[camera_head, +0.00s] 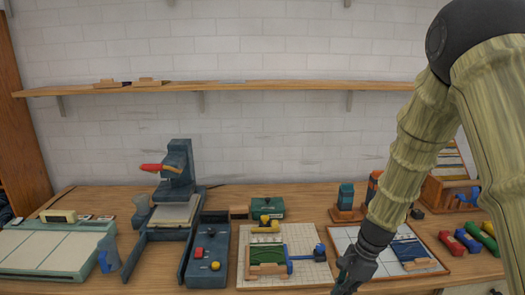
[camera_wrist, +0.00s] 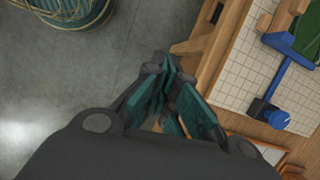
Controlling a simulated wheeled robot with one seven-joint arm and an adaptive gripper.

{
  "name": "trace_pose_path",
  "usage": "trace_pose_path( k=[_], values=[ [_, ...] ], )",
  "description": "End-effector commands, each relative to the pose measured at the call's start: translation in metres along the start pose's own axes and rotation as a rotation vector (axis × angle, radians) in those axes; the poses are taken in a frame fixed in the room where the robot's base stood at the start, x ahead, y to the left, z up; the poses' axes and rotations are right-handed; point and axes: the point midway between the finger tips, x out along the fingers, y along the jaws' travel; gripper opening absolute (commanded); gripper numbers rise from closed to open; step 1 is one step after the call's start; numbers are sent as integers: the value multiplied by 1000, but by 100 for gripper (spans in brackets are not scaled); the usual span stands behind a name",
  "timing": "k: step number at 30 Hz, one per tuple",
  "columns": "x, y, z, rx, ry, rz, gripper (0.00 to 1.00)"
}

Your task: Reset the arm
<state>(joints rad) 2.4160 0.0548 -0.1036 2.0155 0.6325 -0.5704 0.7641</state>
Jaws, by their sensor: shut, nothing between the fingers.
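My gripper (camera_wrist: 170,98) shows in the wrist view with its teal fingers shut and nothing between them. It points down over the table's front edge, with grey floor to its left. In the head view my gripper (camera_head: 343,284) hangs at the front of the wooden table (camera_head: 225,210), between two gridded boards. My arm comes down from the upper right and hides part of the table and the board behind it.
A gridded mat (camera_head: 312,273) holds green, blue and wooden pieces. A dark machine with a red handle (camera_head: 152,167) stands left of it, beside a pale green board (camera_head: 45,250). A wall shelf (camera_head: 230,87) runs behind. In the wrist view a coil-wrapped container (camera_wrist: 65,18) stands on the floor.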

Motion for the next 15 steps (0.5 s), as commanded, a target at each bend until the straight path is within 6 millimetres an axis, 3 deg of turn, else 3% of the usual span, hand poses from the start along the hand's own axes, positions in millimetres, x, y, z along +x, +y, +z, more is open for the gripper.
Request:
trace_pose_path(
  k=[8, 11, 15],
  values=[
    [57, 41, -29, -130, 98, 57, 0],
    [85, 64, -42, -208, 143, 87, 0],
    [132, 108, -62, -372, 214, 142, 0]
  ],
)
